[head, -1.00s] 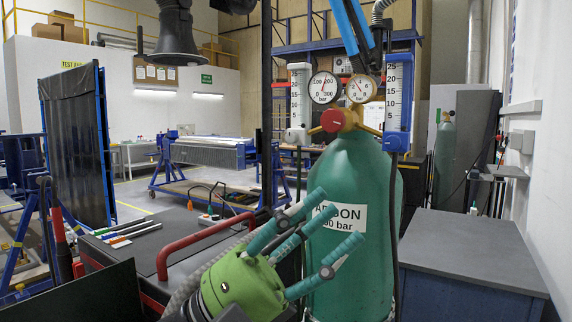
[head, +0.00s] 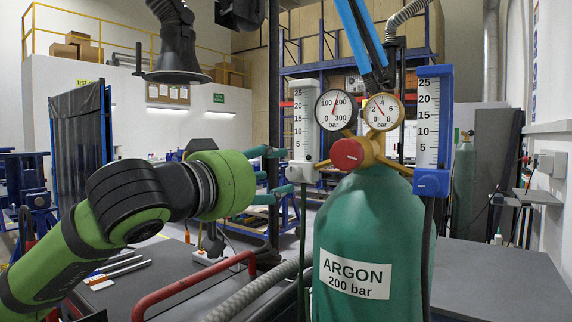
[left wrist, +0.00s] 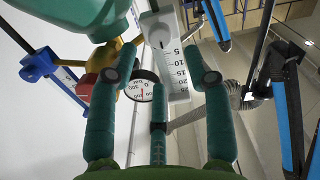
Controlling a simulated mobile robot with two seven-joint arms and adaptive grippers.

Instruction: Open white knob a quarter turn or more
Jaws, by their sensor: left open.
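The white knob (head: 301,173) sits at the foot of the white-backed flowmeter (head: 305,118), left of the pressure gauges. In the left wrist view the knob (left wrist: 158,38) shows upside down, beyond and between my fingertips. My left gripper (head: 284,172) is open, its teal fingers pointing right at the knob from its left side. The left wrist view shows the open gripper (left wrist: 158,65) empty, with its fingers spread. I cannot tell whether any finger touches the knob. My right gripper is not in view.
A red knob (head: 347,154) and brass regulator with two gauges (head: 337,110) stand close to the right. A blue flowmeter (head: 429,130) is farther right. The green argon cylinder (head: 368,235) stands below. A red rail (head: 190,287) and a hose (head: 255,290) lie below my arm.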

